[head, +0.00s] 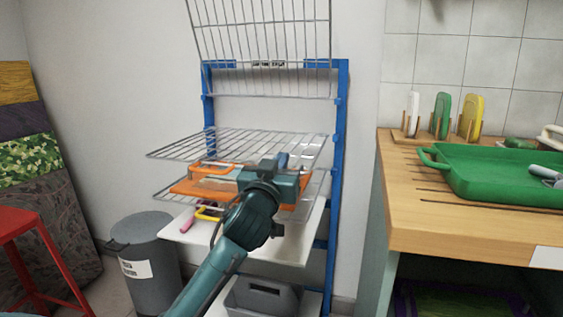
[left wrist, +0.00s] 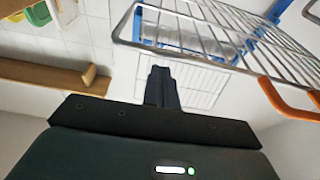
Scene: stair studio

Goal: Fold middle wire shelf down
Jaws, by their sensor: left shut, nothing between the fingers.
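A blue-framed rack (head: 339,150) stands against the wall. Of the wire shelves in view, the top one (head: 262,30) is folded up against the wall, and the middle one (head: 215,145) lies about level. A lower wire shelf (head: 165,194) is also level and bears an orange item (head: 205,188). My left gripper (head: 284,160) is shut and empty at the middle shelf's front right, overlapping its edge in the head view; contact cannot be told. In the left wrist view, its fingers (left wrist: 163,86) are together, with shelf wires (left wrist: 215,30) beyond. My right gripper is not in view.
A wooden counter (head: 420,225) with a green tray (head: 500,172) stands close on the right. A grey bin (head: 148,255) and a red stool (head: 22,222) are at left. A white shelf (head: 290,245) and a grey crate (head: 262,297) are below.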

